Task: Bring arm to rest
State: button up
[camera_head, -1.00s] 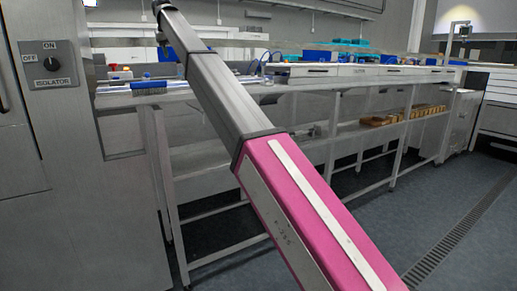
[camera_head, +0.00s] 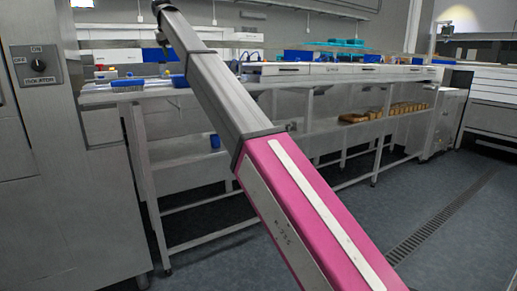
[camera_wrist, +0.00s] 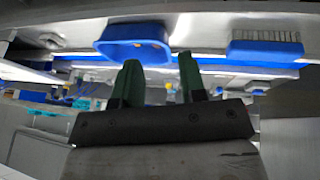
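My arm (camera_head: 290,195), with a pink lower link and a grey upper link, slants from the lower right up to the upper left in the head view. Its end is not clear there. In the wrist view my gripper (camera_wrist: 159,68) shows two dark green fingers standing apart, with nothing held between them. A blue tray (camera_wrist: 115,50) with something small and yellowish in it appears beyond the fingertips. A blue brush-like thing (camera_wrist: 265,51) with pale bristles is at the upper right. I cannot tell their distance from the fingers.
A long metal bench (camera_head: 290,85) with blue and white items stands behind my arm. A blue cup (camera_head: 215,141) and brown blocks (camera_head: 400,109) are on its lower shelf. A steel cabinet with an isolator switch (camera_head: 38,65) is at the left. The floor (camera_head: 440,200) at right is clear.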

jog(key=d+f+m+g, duration=0.1)
jog(key=d+f, duration=0.6)
jog(key=f, duration=0.4)
jog(key=d+f, duration=0.7)
jog(key=f, duration=0.5)
jog(key=d+f+m+g, duration=0.1)
jog(key=d+f, duration=0.6)
jog(key=f, duration=0.4)
jog(key=s+d+f+m+h, duration=0.1)
jog(key=s+d+f, duration=0.3)
jog(key=d+f, duration=0.5)
jog(key=s+d+f, duration=0.4)
jog(key=d+f, duration=0.2)
jog(key=f, duration=0.5)
jog(key=s+d+f+m+g, duration=0.1)
jog(key=s+d+f, duration=0.9)
jog(key=s, duration=0.3)
jog(key=s+d+f+m+g, duration=0.2)
jog(key=s+d+f, duration=0.8)
jog(key=s+f, duration=0.2)
jog(key=s, duration=0.2)
jog(key=shift+s+d+f+m+y, duration=0.2)
jog(key=shift+s+d+m+y, duration=0.1)
